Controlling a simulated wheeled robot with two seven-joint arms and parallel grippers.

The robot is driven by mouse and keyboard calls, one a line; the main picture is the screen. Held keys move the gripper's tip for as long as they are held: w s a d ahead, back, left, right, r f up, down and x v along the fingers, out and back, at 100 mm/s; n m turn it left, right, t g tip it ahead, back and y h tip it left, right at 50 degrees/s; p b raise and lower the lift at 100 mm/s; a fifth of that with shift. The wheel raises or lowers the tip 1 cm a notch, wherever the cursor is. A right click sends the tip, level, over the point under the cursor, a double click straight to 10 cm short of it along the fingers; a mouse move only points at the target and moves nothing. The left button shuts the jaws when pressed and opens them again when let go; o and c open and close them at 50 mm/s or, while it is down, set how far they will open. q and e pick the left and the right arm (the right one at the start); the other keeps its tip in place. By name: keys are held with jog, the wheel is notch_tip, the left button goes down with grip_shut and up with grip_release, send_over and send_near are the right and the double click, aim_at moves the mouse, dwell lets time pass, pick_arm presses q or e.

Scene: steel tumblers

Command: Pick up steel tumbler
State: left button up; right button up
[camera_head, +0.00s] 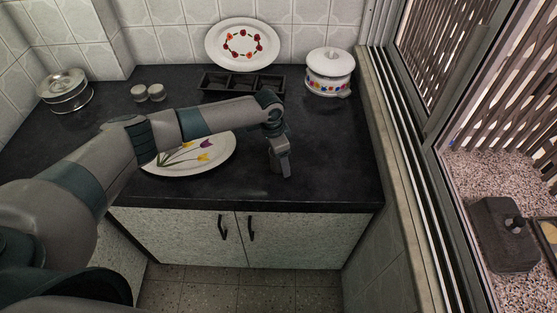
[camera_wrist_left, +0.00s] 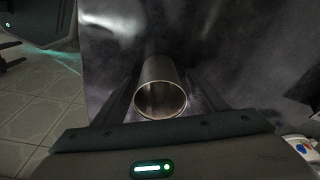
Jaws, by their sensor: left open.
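A steel tumbler (camera_wrist_left: 161,92) shows in the left wrist view, its round open rim facing the camera. It stands on the dark countertop, between the two fingers of my left gripper (camera_wrist_left: 162,80). The fingers are apart, one on each side, and I see no clear contact with the tumbler's wall. In the head view, my left gripper (camera_head: 281,163) points down over the front right part of the counter. There the tumbler is hidden or too small to make out behind the gripper.
A flower-painted plate (camera_head: 208,158) lies under my left forearm. A black divided tray (camera_head: 213,82), a white lidded pot (camera_head: 330,75) and an upright oval platter (camera_head: 217,44) stand behind. The window borders the right.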

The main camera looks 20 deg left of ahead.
pick_arm(q)
jog(key=c, duration=1.1)
jog(key=shift+c, duration=0.2)
jog(key=shift+r, duration=0.1)
jog(key=shift+r+b, duration=0.4)
jog(key=shift+r, duration=0.15)
notch_tip(320, 180, up, 2)
jog(key=shift+r+b, duration=0.1)
jog(key=shift+b, duration=0.5)
jog(key=s+d+r+b, duration=0.3)
jog(key=s+d+r, duration=0.3)
jog(key=d, duration=0.4)
jog(key=shift+r, duration=0.8)
